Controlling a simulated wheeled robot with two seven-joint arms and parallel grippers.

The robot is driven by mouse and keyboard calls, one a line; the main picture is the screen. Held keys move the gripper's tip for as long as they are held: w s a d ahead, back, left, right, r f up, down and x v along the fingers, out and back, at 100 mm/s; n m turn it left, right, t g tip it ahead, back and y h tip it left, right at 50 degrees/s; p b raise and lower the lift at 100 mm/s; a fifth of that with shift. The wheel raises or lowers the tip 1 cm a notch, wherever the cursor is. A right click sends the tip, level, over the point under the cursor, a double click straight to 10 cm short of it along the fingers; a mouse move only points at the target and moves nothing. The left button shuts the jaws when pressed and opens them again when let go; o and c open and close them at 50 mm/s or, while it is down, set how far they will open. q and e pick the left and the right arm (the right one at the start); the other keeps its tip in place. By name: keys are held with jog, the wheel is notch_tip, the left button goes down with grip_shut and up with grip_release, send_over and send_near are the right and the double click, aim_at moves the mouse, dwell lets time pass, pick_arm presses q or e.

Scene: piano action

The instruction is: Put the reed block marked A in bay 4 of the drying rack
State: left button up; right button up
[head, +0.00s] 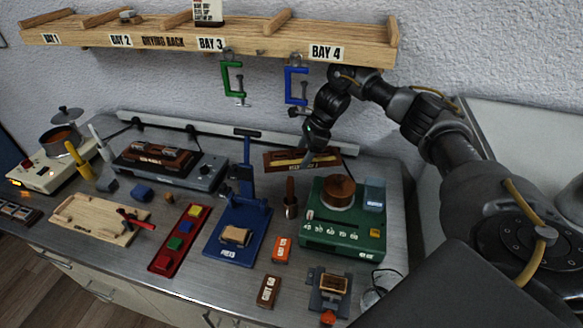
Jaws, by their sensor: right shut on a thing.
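The drying rack (265,45) is a long wooden shelf on the wall, with BAY 1 to BAY 4 labels along its front. The BAY 4 label (326,53) is at its right end, and no block shows above it. My right gripper (307,158) is low over the back of the bench, below bay 4. It is shut at a brown wooden holder (277,163) with a pale lettered face. The reed block between its fingers is mostly hidden, and I cannot read a letter A on it. My left gripper is out of view.
Green (232,80) and blue (297,85) clamps hang below the rack, the blue one close to my right arm. A green machine (345,240) with a brown knob and a blue stand (238,230) with a tall post crowd the bench near the holder.

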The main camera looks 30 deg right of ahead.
aim_at(296, 157)
jog(key=a, duration=0.1)
jog(key=w+a, duration=0.1)
jog(key=a+p, duration=0.1)
jog(key=shift+w+a+r, duration=0.15)
jog(key=shift+w+a, duration=0.05)
jog(key=shift+w, duration=0.1)
notch_tip(296, 157, down, 3)
jog(key=shift+s+r, duration=0.1)
jog(key=shift+r, duration=0.1)
jog(key=shift+d+f, duration=0.15)
jog(key=shift+f, duration=0.35)
notch_tip(296, 157, down, 3)
jog(key=shift+f, duration=0.35)
jog(key=shift+f+b, duration=0.15)
jog(key=shift+b, duration=0.4)
jog(key=o, duration=1.2)
jog(key=shift+c, duration=0.2)
